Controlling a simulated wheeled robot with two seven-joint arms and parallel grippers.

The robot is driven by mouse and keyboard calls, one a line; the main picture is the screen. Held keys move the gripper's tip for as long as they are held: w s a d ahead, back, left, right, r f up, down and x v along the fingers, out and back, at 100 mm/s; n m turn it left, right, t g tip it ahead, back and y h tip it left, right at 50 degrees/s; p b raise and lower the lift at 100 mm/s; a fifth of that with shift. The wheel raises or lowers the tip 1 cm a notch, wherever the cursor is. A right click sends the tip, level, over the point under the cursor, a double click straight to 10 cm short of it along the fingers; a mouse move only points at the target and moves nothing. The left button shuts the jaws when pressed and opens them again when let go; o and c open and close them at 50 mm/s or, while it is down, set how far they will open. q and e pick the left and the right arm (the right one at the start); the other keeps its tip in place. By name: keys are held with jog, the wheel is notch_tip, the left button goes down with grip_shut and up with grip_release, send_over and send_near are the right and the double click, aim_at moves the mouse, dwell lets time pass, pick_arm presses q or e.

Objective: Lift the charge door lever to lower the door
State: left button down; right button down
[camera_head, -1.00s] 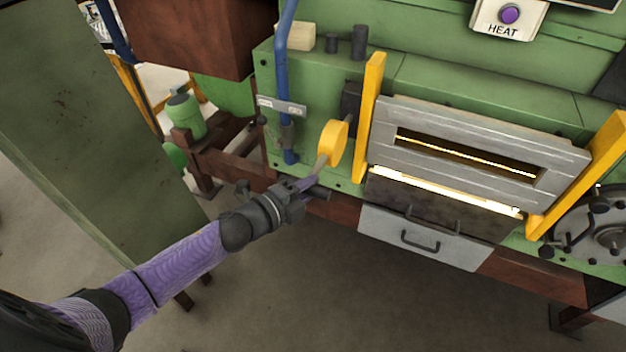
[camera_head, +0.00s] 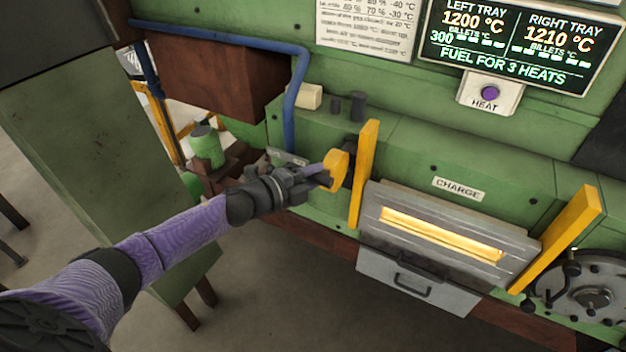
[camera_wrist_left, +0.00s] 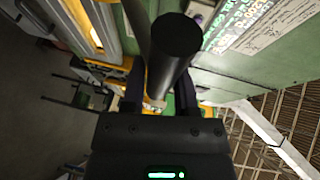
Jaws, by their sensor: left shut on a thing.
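The charge door (camera_head: 480,238) is a grey metal slab with a glowing slot, between two yellow uprights below the CHARGE label. No bright gap shows under its lower edge. The lever's yellow hub (camera_head: 338,168) is left of the left upright. My left gripper (camera_head: 312,178) is beside the hub and shut on the lever; its fingers hide much of the lever in the head view. In the left wrist view, the dark round lever handle (camera_wrist_left: 177,45) stands between the fingers of my left gripper (camera_wrist_left: 160,98). My right gripper is not in view.
A blue pipe (camera_head: 294,95) runs down just behind my left gripper. A green cabinet (camera_head: 100,170) stands left, close to my left arm. A drawer (camera_head: 420,283) with a handle sits below the door. The floor in front is clear.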

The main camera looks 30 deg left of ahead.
pick_arm(q)
jog(key=shift+w+a+r, duration=0.2)
jog(key=shift+a+r, duration=0.05)
jog(key=shift+r, duration=0.25)
jog(key=shift+c, duration=2.2)
grip_release()
jog(key=shift+d, duration=0.1)
jog(key=shift+o, duration=0.2)
jog(key=shift+f, duration=0.15)
jog(key=shift+w, duration=0.1)
jog(key=shift+f, duration=0.1)
jog(key=shift+s+a, duration=0.35)
jog(key=shift+s, duration=0.05)
jog(key=b+v, duration=0.1)
jog(key=v, duration=0.8)
